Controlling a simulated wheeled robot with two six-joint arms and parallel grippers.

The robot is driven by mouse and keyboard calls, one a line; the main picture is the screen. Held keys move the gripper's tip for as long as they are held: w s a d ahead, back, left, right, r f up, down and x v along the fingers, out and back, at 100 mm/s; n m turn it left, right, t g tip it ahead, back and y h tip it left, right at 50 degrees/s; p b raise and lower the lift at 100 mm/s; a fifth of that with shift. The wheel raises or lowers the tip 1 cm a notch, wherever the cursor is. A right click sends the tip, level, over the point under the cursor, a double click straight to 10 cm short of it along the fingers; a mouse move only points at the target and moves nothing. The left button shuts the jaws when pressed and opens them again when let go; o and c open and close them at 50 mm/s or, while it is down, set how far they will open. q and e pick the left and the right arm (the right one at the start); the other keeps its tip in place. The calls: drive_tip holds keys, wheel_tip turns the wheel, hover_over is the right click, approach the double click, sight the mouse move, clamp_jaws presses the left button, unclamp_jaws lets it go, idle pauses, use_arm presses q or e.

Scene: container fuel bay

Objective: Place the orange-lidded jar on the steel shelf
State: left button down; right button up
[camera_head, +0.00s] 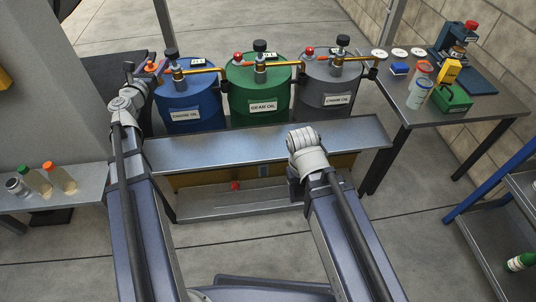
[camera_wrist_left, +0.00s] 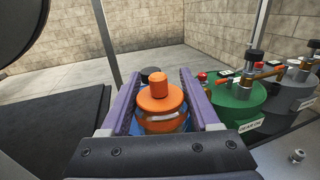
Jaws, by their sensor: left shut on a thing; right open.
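My left gripper (camera_head: 143,78) is at the left end of the drum row, above the floor near the blue drum. In the left wrist view its two purple fingers (camera_wrist_left: 153,108) are shut on the orange-lidded jar (camera_wrist_left: 162,101), which has a round orange knob on top. The jar's lower body is hidden by the gripper. In the head view a bit of orange (camera_head: 151,66) shows beside the gripper. My right gripper (camera_head: 303,150) is in front of the drum bench, empty; its fingers are mostly hidden. A grey steel shelf (camera_head: 95,185) stands at the left.
Blue (camera_head: 187,98), green (camera_head: 258,88) and grey (camera_head: 326,85) drums with brass taps stand behind a steel bench (camera_head: 245,150). Small bottles stand on the left shelf. A table (camera_head: 395,95) at the right holds jars, boxes and a microscope-like device. A blue-framed rack (camera_head: 480,190) is at the far right.

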use_arm(q)
wheel_tip(320, 180, down, 23)
drive_tip(key=b, duration=2.1)
drive_tip(key=shift+s+d+f, duration=0.15)
drive_tip(key=shift+s+d, duration=0.1)
drive_tip(key=shift+s, duration=0.05)
wheel_tip(320, 180, down, 10)
drive_tip(key=b, duration=1)
drive_tip(key=shift+f, duration=0.15)
drive_tip(key=shift+c, duration=0.6)
unclamp_jaws()
